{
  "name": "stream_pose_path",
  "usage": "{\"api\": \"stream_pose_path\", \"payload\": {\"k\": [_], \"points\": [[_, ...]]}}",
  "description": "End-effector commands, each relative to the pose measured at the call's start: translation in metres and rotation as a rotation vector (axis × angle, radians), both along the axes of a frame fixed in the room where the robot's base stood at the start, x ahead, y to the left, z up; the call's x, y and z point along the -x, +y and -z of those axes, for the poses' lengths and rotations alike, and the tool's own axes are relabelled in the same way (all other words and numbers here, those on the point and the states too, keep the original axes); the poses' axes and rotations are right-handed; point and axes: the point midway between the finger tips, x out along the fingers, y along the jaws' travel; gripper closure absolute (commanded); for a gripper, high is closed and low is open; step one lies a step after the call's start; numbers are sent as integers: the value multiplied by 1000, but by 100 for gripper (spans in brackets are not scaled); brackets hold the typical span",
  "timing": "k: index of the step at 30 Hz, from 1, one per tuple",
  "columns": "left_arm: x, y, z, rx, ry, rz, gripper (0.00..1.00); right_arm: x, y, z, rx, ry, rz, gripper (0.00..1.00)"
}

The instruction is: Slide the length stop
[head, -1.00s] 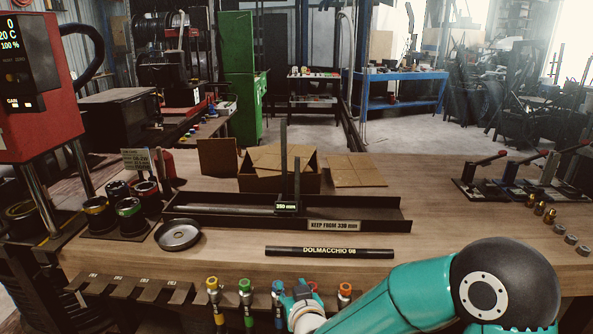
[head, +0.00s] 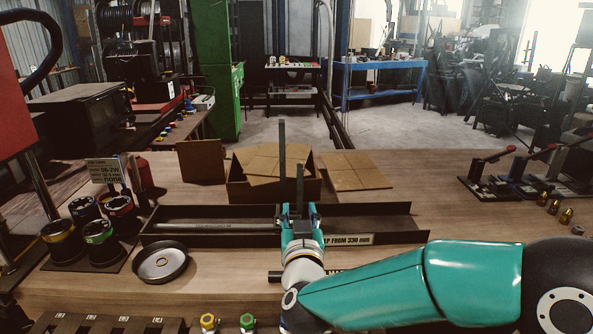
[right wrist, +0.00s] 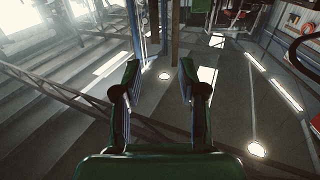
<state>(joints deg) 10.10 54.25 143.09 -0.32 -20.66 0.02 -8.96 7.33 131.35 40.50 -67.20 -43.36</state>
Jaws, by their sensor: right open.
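The length stop (head: 281,165) is a dark upright with a shorter post beside it, standing in the long black trough (head: 385,223). Its lower part and its reading are hidden behind my right gripper (head: 299,213). That gripper is open in front of the stop, its fingers pointing away from me. I cannot tell whether it touches the stop. The right wrist view also shows the right gripper (right wrist: 160,82) with its fingers apart and nothing clearly held. A grey rod (head: 215,226) lies in the trough's left part. The label "KEEP FROM 330 mm" (head: 350,240) is partly covered. My left gripper is out of view.
Toggle clamps (head: 492,155) stand at the right.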

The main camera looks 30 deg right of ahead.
Motion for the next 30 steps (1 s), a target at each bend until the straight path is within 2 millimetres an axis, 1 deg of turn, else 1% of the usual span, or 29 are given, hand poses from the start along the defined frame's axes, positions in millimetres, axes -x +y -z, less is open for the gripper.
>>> {"api": "stream_pose_path", "payload": {"k": [4, 7, 11, 21, 27, 30], "points": [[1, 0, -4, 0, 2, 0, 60, -6, -13, -1, 0, -1, 15, 58], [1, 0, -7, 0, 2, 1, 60, -16, -24, -1, 0, 1, 24, 58], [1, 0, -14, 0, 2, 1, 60, -38, -40, -2, 1, 1, 28, 58], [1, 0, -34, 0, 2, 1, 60, -98, -79, -2, 0, 1, 29, 58], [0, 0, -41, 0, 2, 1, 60, -123, -94, 0, 0, 1, 28, 58], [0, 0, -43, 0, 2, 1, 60, -129, -99, 0, 0, 1, 29, 58]]}}
